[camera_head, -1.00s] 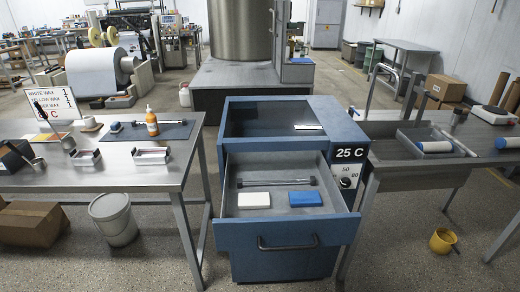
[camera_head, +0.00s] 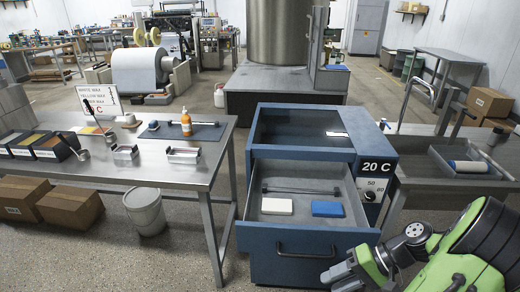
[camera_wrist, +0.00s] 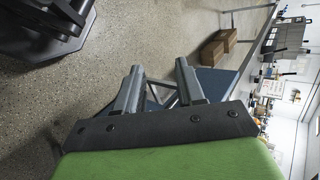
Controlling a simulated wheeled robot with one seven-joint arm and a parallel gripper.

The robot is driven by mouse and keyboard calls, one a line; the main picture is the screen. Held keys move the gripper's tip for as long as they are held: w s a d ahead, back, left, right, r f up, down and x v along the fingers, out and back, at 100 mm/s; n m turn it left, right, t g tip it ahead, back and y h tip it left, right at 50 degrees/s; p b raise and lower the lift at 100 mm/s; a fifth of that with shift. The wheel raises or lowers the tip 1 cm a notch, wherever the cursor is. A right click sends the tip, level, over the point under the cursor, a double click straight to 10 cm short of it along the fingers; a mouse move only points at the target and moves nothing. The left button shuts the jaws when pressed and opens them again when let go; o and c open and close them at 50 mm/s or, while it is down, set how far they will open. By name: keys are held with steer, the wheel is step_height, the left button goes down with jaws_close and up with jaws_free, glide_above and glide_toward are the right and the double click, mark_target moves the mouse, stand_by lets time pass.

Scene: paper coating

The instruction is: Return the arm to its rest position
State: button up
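My green arm (camera_head: 465,255) reaches in from the lower right of the head view, in front of the blue cabinet's right side. Its end is low, near the open drawer's front, and the fingertips are not clear there. In the wrist view my gripper (camera_wrist: 160,78) has its two grey fingers apart, with nothing between them. Speckled floor lies beyond them. A blue surface (camera_wrist: 215,82) shows behind the right finger.
The blue cabinet's drawer (camera_head: 300,245) is pulled out, holding a white block (camera_head: 277,206) and a blue block (camera_head: 327,208). Its display (camera_head: 377,167) reads 20 C. Steel tables stand left (camera_head: 180,172) and right. A bucket (camera_head: 145,210) stands under the left table.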

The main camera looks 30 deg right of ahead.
steer(key=w+a+r+n+g+h+p, duration=0.2)
steer(key=w+a+r+n+g+h, duration=0.25)
steer(key=a+r, duration=0.55)
steer(key=s+a+r+n+t+h+p, duration=0.2)
steer(key=s+a+r+n+t+h, duration=0.1)
steer(key=a+r, duration=0.6)
steer(key=s+a+t+h, duration=0.1)
steer(key=s+t, duration=0.1)
steer(key=s, duration=0.1)
steer(key=shift+s+n, duration=0.15)
steer(key=shift+n, duration=0.2)
